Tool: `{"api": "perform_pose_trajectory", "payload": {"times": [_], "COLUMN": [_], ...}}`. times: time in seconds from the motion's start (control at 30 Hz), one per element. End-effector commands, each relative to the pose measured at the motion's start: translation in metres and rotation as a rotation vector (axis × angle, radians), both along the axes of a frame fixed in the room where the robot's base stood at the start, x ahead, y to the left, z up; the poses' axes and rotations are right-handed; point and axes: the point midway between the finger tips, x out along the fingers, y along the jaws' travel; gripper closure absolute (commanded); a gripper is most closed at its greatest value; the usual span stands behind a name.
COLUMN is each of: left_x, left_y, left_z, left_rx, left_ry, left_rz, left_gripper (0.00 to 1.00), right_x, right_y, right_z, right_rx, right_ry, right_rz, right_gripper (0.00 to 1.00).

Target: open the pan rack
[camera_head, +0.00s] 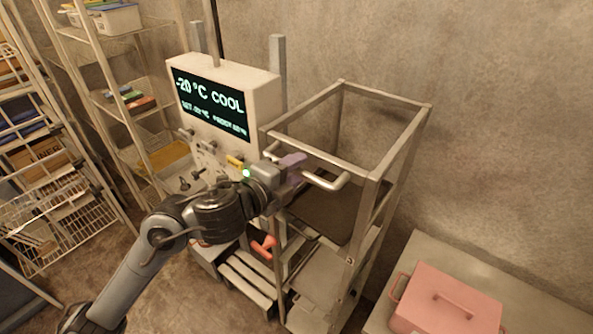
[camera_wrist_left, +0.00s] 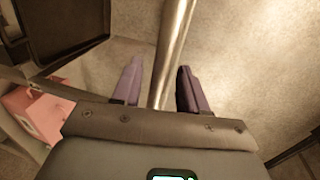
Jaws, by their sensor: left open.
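The pan rack (camera_head: 398,157) is a tall metal frame with an open top and a dark pan (camera_head: 322,208) on an upper level. A bar handle (camera_head: 326,181) runs along its near upper side. My left gripper (camera_head: 296,168) is at this handle, its purple fingers partly covering the bar's left part. In the left wrist view, a metal bar (camera_wrist_left: 172,50) passes between the two open fingers (camera_wrist_left: 158,88) with gaps on both sides. The fingers do not appear closed on it. My right gripper shows in neither view.
A white control box (camera_head: 225,98) reading "-20 °C COOL" stands behind and left of my gripper. A pink box (camera_head: 446,302) sits on a bench (camera_head: 540,290) at right. Wire shelving (camera_head: 120,60) stands at left. A red-orange handle (camera_head: 264,247) is low beside the rack.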

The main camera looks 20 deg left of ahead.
Motion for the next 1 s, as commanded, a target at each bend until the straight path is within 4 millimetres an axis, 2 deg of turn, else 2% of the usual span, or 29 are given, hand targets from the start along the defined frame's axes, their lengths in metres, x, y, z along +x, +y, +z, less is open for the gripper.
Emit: {"api": "perform_pose_trajectory", "payload": {"times": [0.13, 0.43, 0.47, 0.73, 1.0], "left_x": [0.0077, 0.0092, 0.0092, 0.0090, 0.0091], "left_y": [-0.0027, -0.0030, -0.0030, -0.0028, -0.0029], "left_z": [-0.0023, -0.0022, -0.0022, -0.0022, -0.0023], "left_rx": [0.000, 0.001, 0.001, 0.001, 0.001], "left_ry": [0.001, 0.000, 0.000, 0.000, 0.000], "left_rz": [-0.001, 0.000, 0.000, 0.000, 0.000], "left_gripper": [0.57, 0.57, 0.59, 1.00, 1.00], "right_x": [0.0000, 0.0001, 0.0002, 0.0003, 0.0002], "right_y": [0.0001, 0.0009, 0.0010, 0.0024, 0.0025], "right_z": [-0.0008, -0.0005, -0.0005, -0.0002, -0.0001], "right_rx": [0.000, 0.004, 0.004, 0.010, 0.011], "right_ry": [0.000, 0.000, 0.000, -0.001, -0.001], "right_rz": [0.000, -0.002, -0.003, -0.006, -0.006], "right_gripper": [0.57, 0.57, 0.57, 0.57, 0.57]}}
